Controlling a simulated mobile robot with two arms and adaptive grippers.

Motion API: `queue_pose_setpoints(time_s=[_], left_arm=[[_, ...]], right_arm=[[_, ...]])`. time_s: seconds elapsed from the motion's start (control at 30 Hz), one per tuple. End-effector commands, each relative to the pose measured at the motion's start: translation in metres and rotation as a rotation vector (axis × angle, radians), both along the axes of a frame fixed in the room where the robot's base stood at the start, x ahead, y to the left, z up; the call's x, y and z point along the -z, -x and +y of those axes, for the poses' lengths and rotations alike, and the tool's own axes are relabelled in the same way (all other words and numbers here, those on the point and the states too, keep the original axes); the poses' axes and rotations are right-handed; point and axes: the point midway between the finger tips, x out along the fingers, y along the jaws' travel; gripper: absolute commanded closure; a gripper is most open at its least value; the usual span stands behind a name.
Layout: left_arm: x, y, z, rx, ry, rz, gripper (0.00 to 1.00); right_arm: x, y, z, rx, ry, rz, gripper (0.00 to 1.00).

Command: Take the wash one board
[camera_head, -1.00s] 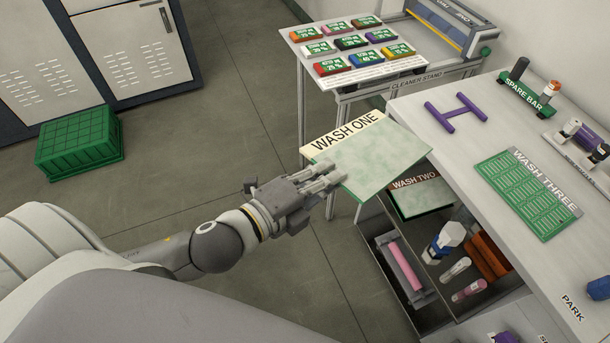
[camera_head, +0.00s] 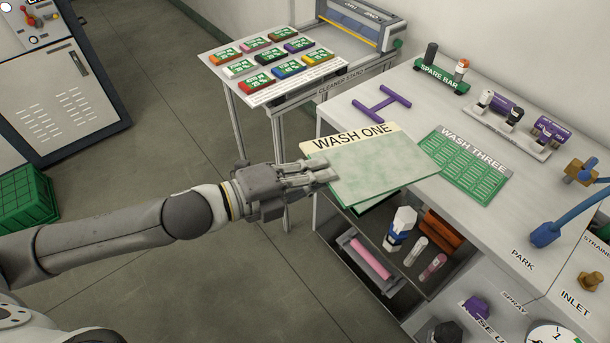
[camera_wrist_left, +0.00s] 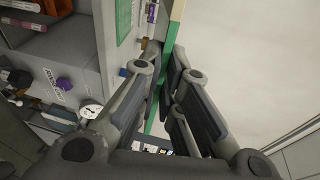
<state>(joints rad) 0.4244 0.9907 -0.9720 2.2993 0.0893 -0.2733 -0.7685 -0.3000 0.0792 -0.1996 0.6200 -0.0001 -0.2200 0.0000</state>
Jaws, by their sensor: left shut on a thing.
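The wash one board (camera_head: 385,168) is a pale green mottled plate with a cream label strip. In the left wrist view the board (camera_wrist_left: 169,50) shows nearly edge-on between the fingers (camera_wrist_left: 165,85). A green edge of another board (camera_head: 376,207) shows beneath it; the rest is hidden. The wash three board (camera_head: 470,162), green with a grid pattern, lies on the bench to the right. My right gripper is not in view.
The cleaner stand (camera_head: 315,95) stands behind.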

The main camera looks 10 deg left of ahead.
Motion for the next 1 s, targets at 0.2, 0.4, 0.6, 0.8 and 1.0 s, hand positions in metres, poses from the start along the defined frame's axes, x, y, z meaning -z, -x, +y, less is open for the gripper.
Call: queue_pose_setpoints(time_s=[0.2,0.4,0.6,0.8,1.0], left_arm=[[-0.006,-0.008,-0.011,0.077,-0.002,-0.008,1.0],[-0.008,-0.011,-0.022,0.14,0.001,-0.006,1.0],[-0.01,-0.013,-0.027,0.175,0.001,-0.004,1.0],[-0.009,-0.014,-0.028,0.184,-0.001,-0.001,1.0],[-0.009,-0.014,-0.028,0.185,0.0,-0.002,1.0]], right_arm=[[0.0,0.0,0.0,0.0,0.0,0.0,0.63],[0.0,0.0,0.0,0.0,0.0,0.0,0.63],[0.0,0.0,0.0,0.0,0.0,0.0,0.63],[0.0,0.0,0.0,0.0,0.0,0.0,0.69],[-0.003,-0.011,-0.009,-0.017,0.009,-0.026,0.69]])
